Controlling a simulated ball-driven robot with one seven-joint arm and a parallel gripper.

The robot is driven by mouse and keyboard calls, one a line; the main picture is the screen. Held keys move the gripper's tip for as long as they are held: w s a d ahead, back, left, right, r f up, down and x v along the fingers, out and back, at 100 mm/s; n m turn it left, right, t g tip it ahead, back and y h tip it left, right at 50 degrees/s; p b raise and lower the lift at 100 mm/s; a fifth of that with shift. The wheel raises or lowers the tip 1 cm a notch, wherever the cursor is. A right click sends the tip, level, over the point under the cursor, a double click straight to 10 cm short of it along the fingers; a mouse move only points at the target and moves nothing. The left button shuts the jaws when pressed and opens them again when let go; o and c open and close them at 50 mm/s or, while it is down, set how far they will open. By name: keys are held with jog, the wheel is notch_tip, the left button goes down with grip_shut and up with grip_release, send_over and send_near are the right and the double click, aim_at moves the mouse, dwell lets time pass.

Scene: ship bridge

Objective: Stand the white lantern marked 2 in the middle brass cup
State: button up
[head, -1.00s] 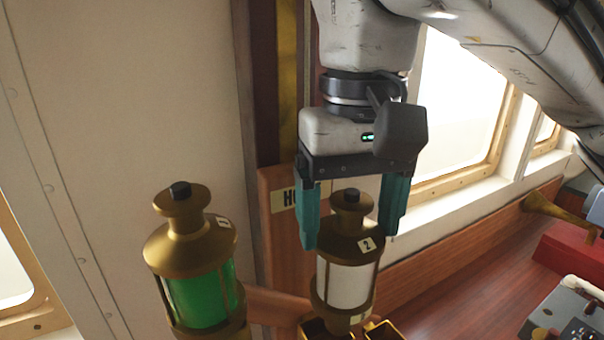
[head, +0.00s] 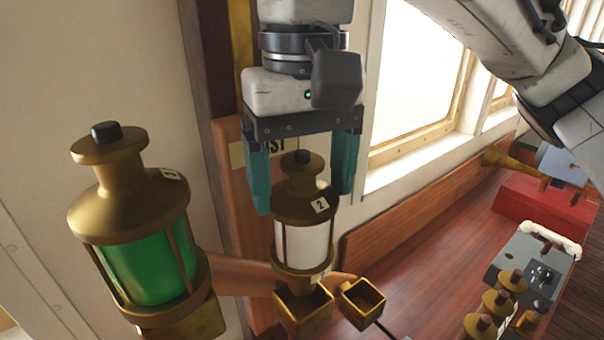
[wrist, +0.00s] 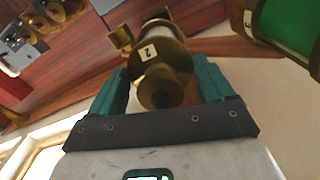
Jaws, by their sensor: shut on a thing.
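The white lantern (head: 302,243) has a brass cap and a tag marked 2. It stands about upright between my teal fingers, and my gripper (head: 304,188) is shut on it around its upper brass part. In the wrist view the lantern (wrist: 165,58) also lies between the fingers. Its base is at the mouth of the middle brass cup (head: 303,315). I cannot tell whether the base is inside the cup or just above it. The green lantern marked 1 (head: 150,268) stands in the left brass cup (head: 195,322). The right brass cup (head: 362,305) is empty.
A wooden post with a sign (head: 240,153) stands behind the lantern. A grey control box (head: 535,270) and several brass-and-dark knobs (head: 497,303) are at the right. A red box (head: 545,208) lies farther back. The wooden surface between is clear.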

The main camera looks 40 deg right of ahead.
aim_at(303, 153)
jog(key=shift+f+b, duration=1.6)
jog(key=shift+f, duration=1.45)
jog(key=o, duration=1.8)
jog(key=shift+r, duration=0.1)
notch_tip(303, 153, up, 11)
jog(key=shift+f, duration=0.2)
